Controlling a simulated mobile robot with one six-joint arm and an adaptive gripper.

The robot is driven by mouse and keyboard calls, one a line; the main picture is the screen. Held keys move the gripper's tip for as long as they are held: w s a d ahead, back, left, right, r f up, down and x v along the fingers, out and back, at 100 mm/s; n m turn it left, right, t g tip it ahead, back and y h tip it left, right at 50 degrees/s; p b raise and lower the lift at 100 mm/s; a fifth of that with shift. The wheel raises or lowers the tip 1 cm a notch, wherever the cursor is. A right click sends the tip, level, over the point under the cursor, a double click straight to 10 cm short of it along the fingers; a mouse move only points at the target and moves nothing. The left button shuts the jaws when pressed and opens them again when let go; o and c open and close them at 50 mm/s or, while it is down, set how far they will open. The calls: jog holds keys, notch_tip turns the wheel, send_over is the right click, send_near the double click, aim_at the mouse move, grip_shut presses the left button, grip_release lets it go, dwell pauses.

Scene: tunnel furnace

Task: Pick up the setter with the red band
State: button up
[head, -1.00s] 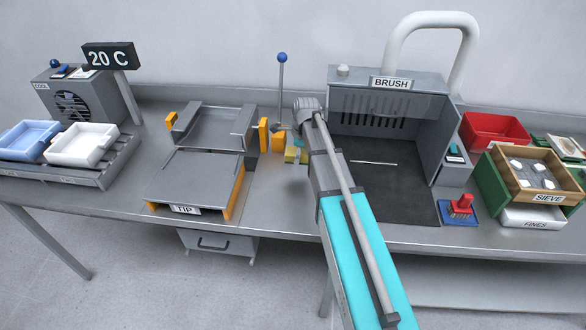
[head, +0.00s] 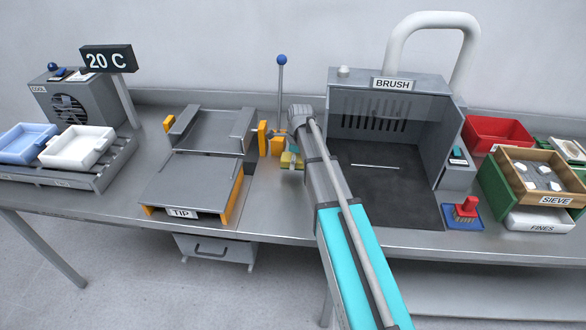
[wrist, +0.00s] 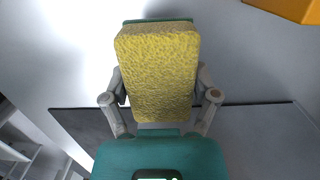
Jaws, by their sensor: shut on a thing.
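My gripper (wrist: 160,88) is shut on a yellow, rough, sponge-like block (wrist: 157,65) with a green edge at its far end; one finger lies on each side. I see no setter with a red band in either view. A pale blue tray (head: 22,143) and a white tray (head: 78,147) sit on the slatted rack at the left; neither shows a red band.
The grey TIP station (head: 190,185) is left of my arm, with a blue-knobbed lever (head: 281,95) behind. The BRUSH booth (head: 385,115) stands right. A red brush (head: 466,208), a red bin (head: 495,133) and the SIEVE box (head: 540,180) are at the right.

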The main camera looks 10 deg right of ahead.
aim_at(293, 172)
jog(key=shift+w+f+b, duration=0.1)
jog(key=shift+f+b, duration=1.3)
jog(key=shift+f, duration=0.25)
jog(key=shift+f, duration=0.1)
jog(key=o, duration=0.7)
jog(key=r+p, duration=0.4)
jog(key=d+r+p, duration=0.1)
jog(key=r+p, duration=0.7)
jog(key=shift+s+d+r, duration=0.1)
jog(key=shift+s+d, duration=0.05)
jog(key=shift+s, duration=0.1)
